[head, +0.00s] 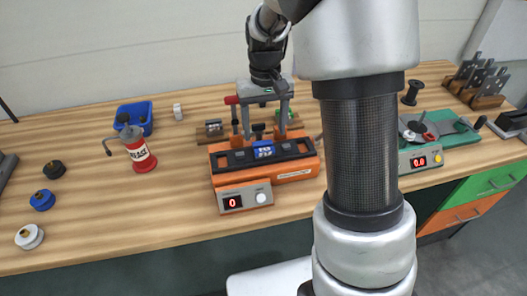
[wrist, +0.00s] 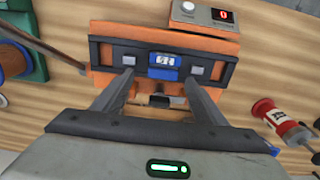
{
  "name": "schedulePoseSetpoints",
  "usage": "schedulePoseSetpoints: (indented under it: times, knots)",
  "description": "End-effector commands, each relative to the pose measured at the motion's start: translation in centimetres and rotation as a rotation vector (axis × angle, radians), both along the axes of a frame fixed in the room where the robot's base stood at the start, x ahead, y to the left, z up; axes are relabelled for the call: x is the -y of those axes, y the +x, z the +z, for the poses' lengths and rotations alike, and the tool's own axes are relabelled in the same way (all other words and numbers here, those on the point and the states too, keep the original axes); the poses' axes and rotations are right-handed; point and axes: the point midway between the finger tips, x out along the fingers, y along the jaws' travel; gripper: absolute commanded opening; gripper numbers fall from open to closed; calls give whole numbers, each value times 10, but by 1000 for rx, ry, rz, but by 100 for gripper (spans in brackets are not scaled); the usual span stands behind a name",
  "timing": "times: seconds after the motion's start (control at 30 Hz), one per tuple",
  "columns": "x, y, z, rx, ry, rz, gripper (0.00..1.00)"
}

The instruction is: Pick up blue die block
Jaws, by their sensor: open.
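The blue die block (head: 264,150) sits in the dark slotted top of the orange machine (head: 290,186). In the wrist view the blue die block (wrist: 163,66) lies in the middle of the dark bar, between two small grey blocks, with a pale marking on top. My gripper (head: 264,132) is open and empty, pointing down over the back of the machine. In the wrist view my gripper (wrist: 161,80) has its fingers apart, one to each side of the die block's position. I cannot tell the exact height gap.
A red grease can (head: 139,153) and a blue bin (head: 134,116) stand left of the machine. Black, blue and white round pieces lie at the far left. A green machine (head: 440,134) with a display stands at the right. Bare wood lies between the can and the round pieces.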

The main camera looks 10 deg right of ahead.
Motion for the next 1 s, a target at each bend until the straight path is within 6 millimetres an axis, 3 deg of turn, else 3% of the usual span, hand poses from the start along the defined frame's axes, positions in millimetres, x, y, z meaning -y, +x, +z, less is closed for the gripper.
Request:
schedulePoseSetpoints:
  times: [0.3,0.57,0.93,1.0]
  knots:
    - [-6,-4,-43,-4,0,0,66]
    - [-6,-4,-46,-2,0,0,66]
    - [-6,-4,-45,-2,0,0,5]
    - [-6,-3,-44,0,0,0,3]
